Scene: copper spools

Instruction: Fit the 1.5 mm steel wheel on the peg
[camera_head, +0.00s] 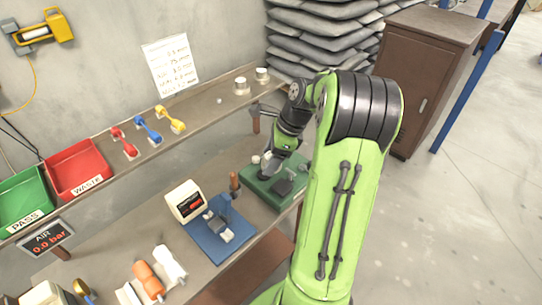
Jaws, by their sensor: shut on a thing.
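My gripper (268,172) points down over a green block-like base (263,191) on the bench, right of the middle. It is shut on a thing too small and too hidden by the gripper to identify. I cannot make out the 1.5 mm steel wheel by its marking. A dark part (284,187) sits on the green base beside the gripper. A small pale round piece (255,160) shows at the base's left. I cannot tell the peg apart from these parts, nor whether the gripper touches the base.
A blue mat with a device (225,228) and a meter (186,201) stand left of the green base. Red (78,168) and green bins are far left.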

